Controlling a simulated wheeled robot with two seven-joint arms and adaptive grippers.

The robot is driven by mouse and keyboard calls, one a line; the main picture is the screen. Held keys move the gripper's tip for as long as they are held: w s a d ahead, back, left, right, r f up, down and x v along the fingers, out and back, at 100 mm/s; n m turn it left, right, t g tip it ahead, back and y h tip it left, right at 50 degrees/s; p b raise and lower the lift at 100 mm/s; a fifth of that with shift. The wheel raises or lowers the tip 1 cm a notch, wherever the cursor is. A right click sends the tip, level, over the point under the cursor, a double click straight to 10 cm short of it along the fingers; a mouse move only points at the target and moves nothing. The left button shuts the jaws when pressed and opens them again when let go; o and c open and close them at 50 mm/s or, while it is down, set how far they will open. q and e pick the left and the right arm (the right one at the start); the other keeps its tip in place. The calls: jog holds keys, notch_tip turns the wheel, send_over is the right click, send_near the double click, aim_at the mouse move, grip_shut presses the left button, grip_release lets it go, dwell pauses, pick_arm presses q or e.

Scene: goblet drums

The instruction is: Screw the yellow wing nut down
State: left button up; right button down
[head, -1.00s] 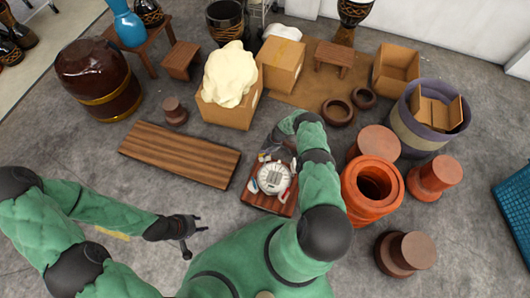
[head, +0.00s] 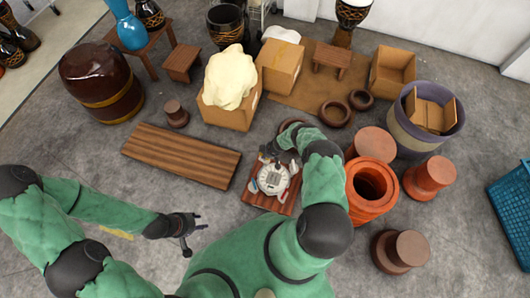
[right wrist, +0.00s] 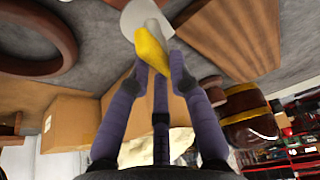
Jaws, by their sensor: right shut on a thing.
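The yellow wing nut (right wrist: 150,50) is between the purple fingertips of my right gripper (right wrist: 160,62) in the right wrist view. The gripper is shut on it. A pale grey-white piece (right wrist: 146,14) shows just beyond the nut; I cannot tell whether they touch. In the head view my right gripper (head: 271,152) is at the upper edge of a round white device (head: 272,179) and hides the nut there. My left gripper (head: 190,226) is open and empty, well left of the device.
The device sits on a small red-brown slatted stand (head: 253,199). A long wooden bench (head: 181,156) lies to the left. An orange clay cylinder (head: 371,187) stands close on the right. A cardboard box (head: 229,112) with a cream lump stands behind. Grey floor between them is clear.

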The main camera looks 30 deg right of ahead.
jog(key=m+h+p, duration=0.1)
jog(key=m, duration=0.2)
jog(key=shift+s+a, duration=0.1)
jog(key=shift+m+t+h, duration=0.3)
jog(key=shift+m, duration=0.5)
jog(key=m+h+b, duration=0.1)
jog(key=m, duration=0.1)
jog(key=shift+f+m+b, duration=0.15)
jog(key=shift+m+b, duration=0.15)
jog(key=shift+m, duration=0.1)
jog(key=m+h+b, duration=0.1)
jog(key=m+b, duration=0.2)
jog(key=shift+s+a+m+g, duration=0.1)
jog(key=shift+m+g, duration=0.2)
jog(key=shift+g, duration=0.1)
jog(key=shift+m+h+b, duration=0.6)
jog(key=shift+m+b, duration=0.1)
jog(key=shift+m, duration=0.2)
jog(key=shift+m+g, duration=0.3)
jog(key=shift+m, duration=0.5)
jog(key=shift+m+g+h, duration=0.5)
jog(key=shift+m, duration=0.9)
